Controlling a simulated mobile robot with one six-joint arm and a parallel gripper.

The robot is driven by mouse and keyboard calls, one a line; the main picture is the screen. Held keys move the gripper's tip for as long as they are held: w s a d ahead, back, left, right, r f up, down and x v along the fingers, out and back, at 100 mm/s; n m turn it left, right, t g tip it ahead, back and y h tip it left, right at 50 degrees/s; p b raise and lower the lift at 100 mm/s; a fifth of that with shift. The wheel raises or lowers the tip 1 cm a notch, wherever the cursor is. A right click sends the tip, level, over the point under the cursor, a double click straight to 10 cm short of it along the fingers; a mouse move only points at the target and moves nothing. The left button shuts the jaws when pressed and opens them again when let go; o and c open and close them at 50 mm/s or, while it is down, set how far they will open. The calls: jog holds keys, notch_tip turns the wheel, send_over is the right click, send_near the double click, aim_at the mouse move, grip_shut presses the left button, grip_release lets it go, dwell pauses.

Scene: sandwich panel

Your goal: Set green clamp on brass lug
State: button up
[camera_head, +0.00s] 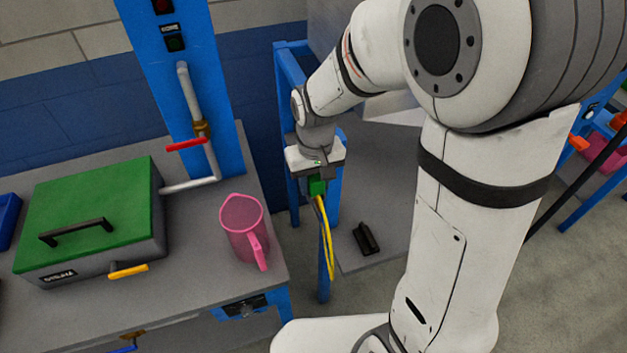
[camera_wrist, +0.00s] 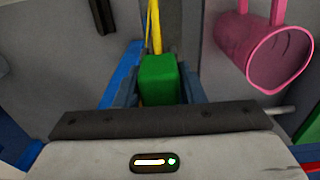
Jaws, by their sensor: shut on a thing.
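My gripper (camera_head: 315,176) is shut on the green clamp (camera_head: 317,187), past the right edge of the workbench, in front of a blue post. In the wrist view the green clamp (camera_wrist: 158,78) sits between the two fingers. A yellow cable (camera_head: 325,235) hangs down from the clamp; it also shows in the wrist view (camera_wrist: 154,25). I cannot make out a brass lug for certain. A brass-coloured fitting (camera_head: 202,129) sits on the grey pipe with the red lever, left of my gripper and apart from it.
A pink jug (camera_head: 243,228) stands near the bench's right edge; it also shows in the wrist view (camera_wrist: 268,55). A green-lidded box (camera_head: 90,215) stands left on the bench (camera_head: 195,290). A black object (camera_head: 366,239) lies on the grey surface to the right.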

jog(key=shift+f, duration=0.1)
jog(key=o, duration=1.1)
jog(key=shift+o, duration=0.2)
notch_tip(320, 180, up, 8)
jog(key=shift+f+b, duration=0.1)
jog(key=shift+b, duration=0.25)
jog(key=s+d+r+m+t, duration=0.3)
jog(key=s+d+r, duration=0.1)
jog(key=s+d, duration=0.8)
jog(key=shift+s, duration=0.15)
